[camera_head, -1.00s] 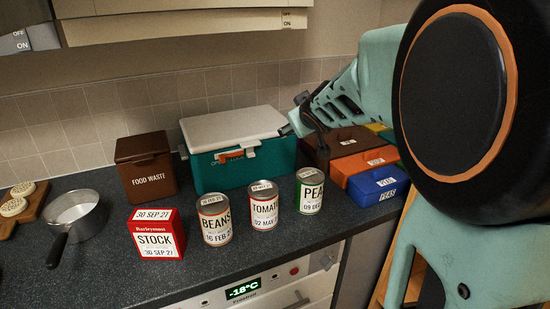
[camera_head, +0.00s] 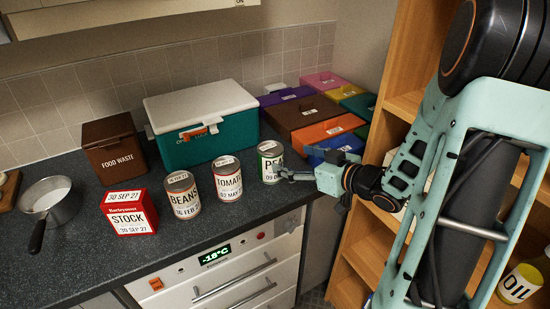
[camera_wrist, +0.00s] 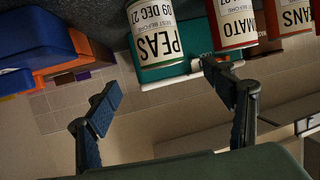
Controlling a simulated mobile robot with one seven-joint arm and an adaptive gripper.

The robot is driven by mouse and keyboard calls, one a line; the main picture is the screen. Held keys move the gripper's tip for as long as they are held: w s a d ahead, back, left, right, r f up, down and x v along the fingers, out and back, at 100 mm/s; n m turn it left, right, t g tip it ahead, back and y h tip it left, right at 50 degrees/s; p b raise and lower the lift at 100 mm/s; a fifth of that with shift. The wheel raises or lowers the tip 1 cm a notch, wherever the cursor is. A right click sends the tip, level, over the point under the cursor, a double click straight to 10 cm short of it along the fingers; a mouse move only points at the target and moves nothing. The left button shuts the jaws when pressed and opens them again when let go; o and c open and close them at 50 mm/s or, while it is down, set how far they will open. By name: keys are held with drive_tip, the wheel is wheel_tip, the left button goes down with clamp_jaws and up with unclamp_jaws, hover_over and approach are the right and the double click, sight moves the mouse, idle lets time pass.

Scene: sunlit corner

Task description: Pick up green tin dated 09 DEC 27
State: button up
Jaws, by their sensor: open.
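The green tin labelled PEAS (camera_head: 270,160) stands upright on the dark worktop, at the right end of a row of tins. In the wrist view, which is upside down, the tin (camera_wrist: 157,38) shows a white label with PEAS and a date starting 09 DEC. My gripper (camera_head: 289,175) is just right of the tin in the head view, partly in front of its label. In the wrist view my gripper (camera_wrist: 163,88) has its fingers spread wide and empty. The tin lies beyond the fingertips, not between them.
The tomato tin (camera_head: 227,179), beans tin (camera_head: 183,195) and red stock box (camera_head: 130,213) stand to the left. Behind are a teal box with a white lid (camera_head: 215,140) and coloured boxes (camera_head: 322,130). A wooden shelf (camera_head: 365,215) is at right.

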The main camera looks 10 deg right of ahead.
sight(270, 151)
drive_tip(key=x, duration=0.4)
drive_tip(key=shift+w+a+f, duration=0.1)
drive_tip(key=shift+w+a, duration=0.15)
drive_tip(key=x, duration=0.5)
drive_tip(key=shift+w+a, duration=0.15)
drive_tip(key=shift+w, duration=0.15)
drive_tip(key=c, duration=1.7)
